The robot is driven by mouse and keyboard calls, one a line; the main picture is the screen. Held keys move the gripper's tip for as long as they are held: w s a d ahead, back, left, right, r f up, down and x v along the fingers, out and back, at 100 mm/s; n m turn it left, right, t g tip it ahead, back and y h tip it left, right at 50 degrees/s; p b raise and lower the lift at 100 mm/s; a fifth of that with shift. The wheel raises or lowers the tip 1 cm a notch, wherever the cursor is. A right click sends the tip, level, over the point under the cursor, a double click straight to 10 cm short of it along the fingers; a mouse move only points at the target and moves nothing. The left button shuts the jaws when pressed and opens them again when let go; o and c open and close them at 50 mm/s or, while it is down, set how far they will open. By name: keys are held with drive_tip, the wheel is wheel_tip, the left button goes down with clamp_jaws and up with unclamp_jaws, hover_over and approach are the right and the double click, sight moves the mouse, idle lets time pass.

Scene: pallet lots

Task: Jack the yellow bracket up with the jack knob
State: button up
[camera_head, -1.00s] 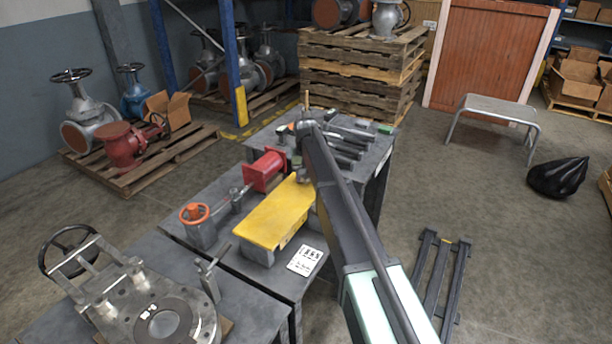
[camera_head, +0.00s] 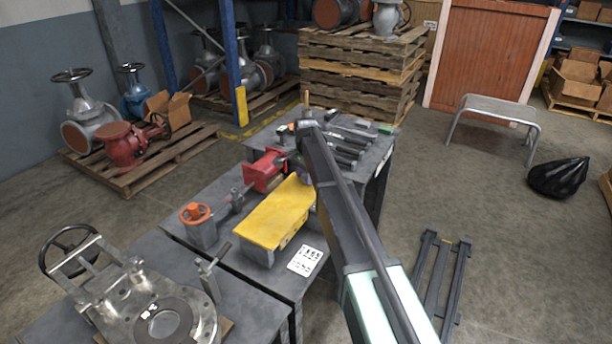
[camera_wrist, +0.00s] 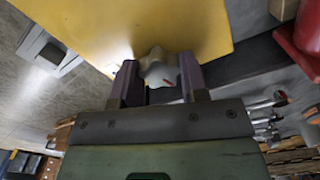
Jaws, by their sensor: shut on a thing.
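In the wrist view the yellow bracket (camera_wrist: 130,22) fills the top, just beyond my fingers. My gripper (camera_wrist: 158,78) is shut on the jack knob (camera_wrist: 158,68), a pale grey lobed knob between the two fingers, at the bracket's edge. In the head view my arm hides the knob and most of the gripper, at the bracket's far right end. The bracket's underside and the jack's screw are hidden.
A red flanged part (camera_head: 264,172) stands close behind the bracket. A grey valve body (camera_head: 150,312) sits on the near bench.

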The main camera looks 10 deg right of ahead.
drive_tip(key=m, duration=0.4)
drive_tip(key=shift+m, duration=0.3)
drive_tip(key=m, duration=0.4)
drive_tip(key=shift+m, duration=0.3)
drive_tip(key=m, duration=0.4)
drive_tip(key=shift+m, duration=2)
drive_tip(key=o, duration=0.9)
